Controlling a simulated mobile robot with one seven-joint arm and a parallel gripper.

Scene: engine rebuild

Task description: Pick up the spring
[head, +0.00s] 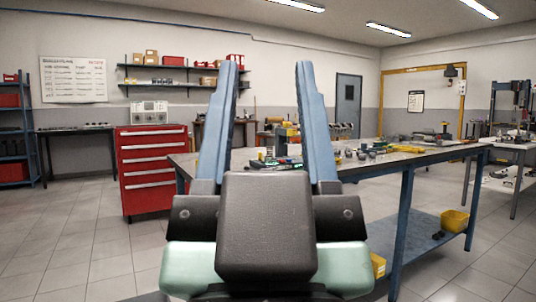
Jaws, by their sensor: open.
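My gripper (266,66) fills the middle foreground, its two long blue fingers wide apart and pointing up and away from me. It is open, and nothing shows between the fingertips but the far wall and shelf. I cannot make out a spring. Several small metal parts (362,153) lie on the workbench (400,161) beyond and right of the gripper, too small to tell apart. The gripper hides part of the bench's left side.
A red drawer cabinet (153,170) stands left of the bench. A yellow bin (455,220) sits on the bench's blue lower shelf (415,234). A second table (508,147) with a press stands at the right. The tiled floor at the left is clear.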

